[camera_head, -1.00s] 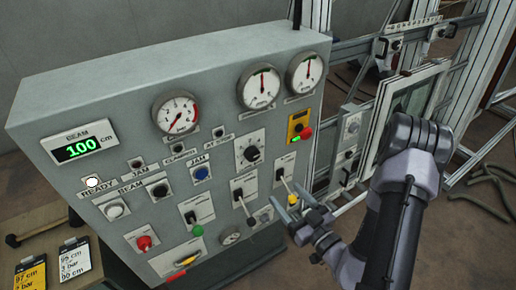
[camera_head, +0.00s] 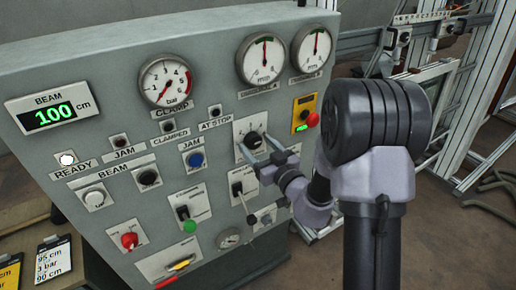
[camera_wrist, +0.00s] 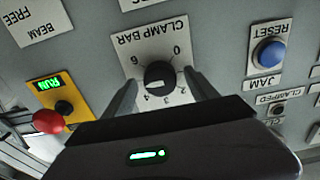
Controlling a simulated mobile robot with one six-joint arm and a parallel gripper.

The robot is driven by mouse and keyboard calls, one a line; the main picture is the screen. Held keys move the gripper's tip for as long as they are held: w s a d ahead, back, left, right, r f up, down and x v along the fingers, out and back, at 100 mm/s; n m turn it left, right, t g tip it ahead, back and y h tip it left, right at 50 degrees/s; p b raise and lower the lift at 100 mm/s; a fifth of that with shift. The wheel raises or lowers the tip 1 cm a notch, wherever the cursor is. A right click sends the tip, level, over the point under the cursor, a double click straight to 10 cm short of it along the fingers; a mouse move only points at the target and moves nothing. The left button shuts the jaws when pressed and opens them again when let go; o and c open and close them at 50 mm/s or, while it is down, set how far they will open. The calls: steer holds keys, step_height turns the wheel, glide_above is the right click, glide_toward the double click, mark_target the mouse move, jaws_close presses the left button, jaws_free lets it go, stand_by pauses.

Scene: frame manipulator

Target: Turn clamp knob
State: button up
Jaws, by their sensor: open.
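The clamp knob (camera_head: 255,140) is a round black dial with a pale pointer line on a white plate (camera_head: 240,127). In the wrist view, the knob (camera_wrist: 160,76) sits upside down under the label CLAMP BAR, its line towards the low-middle numbers of the scale. My gripper (camera_head: 259,155) is open in front of the plate. In the wrist view, my gripper's fingers (camera_wrist: 163,88) stand on either side of the knob with gaps; contact is not visible. The clamp gauge (camera_head: 165,83) is a white dial reading in bar; its exact value is hard to read.
A red button (camera_head: 312,120) on a yellow box is right of the knob. A blue jam reset button (camera_head: 196,160) is to the left. A black lever (camera_head: 238,190) projects below. The display (camera_head: 48,113) shows 100 cm. Note cards (camera_head: 52,260) lie at lower left.

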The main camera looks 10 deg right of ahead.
steer(key=c, duration=1.4)
steer(key=shift+o, duration=0.2)
